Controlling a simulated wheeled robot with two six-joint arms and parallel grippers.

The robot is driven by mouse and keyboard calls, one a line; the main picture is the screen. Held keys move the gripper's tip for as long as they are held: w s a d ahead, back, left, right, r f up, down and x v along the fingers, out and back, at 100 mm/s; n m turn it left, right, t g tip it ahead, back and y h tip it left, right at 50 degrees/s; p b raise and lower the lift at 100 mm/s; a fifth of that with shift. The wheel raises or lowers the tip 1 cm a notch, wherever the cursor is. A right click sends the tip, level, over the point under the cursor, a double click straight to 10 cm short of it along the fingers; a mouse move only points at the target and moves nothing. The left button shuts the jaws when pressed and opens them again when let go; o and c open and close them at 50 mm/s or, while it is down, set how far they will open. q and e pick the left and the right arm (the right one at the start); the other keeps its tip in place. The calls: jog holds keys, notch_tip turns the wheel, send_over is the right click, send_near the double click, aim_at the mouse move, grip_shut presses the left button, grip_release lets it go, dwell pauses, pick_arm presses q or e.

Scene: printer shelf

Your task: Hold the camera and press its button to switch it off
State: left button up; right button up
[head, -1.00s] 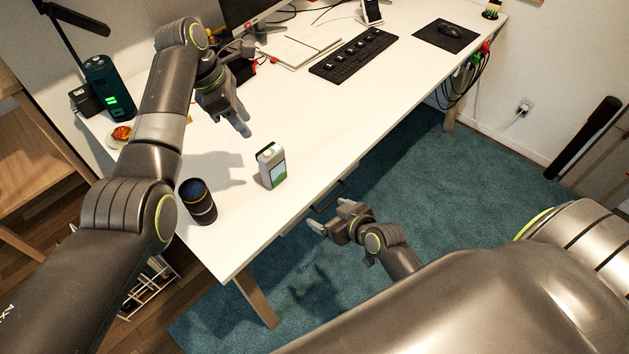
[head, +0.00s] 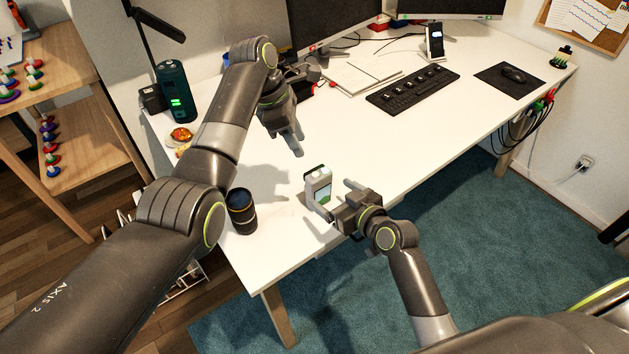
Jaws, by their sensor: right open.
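The camera (head: 318,187) is a small grey upright body with a dark top and a picture-like screen on its side. It stands on the white desk near the front edge. My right gripper (head: 335,200) is open at the camera's right side, its fingers spread toward it and partly overlapping its lower part. I cannot tell whether they touch it. My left gripper (head: 298,145) hangs above the desk, up and left of the camera and apart from it. Its fingers point down toward the desk, and their gap is hard to make out. The camera's button cannot be made out.
A black lens-like cylinder (head: 241,211) stands left of the camera on the desk (head: 280,245). A keyboard (head: 412,88), mouse (head: 513,74), papers (head: 362,72) and a dark green speaker-like cylinder (head: 176,92) stand farther back. The desk between camera and keyboard is clear.

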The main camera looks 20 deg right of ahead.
aim_at(313, 180)
jog(key=x, duration=0.9)
jog(key=shift+w+a+f, duration=0.1)
jog(key=shift+w, duration=0.05)
jog(key=c, duration=1.3)
pick_arm(q)
grip_shut()
dwell(0.8)
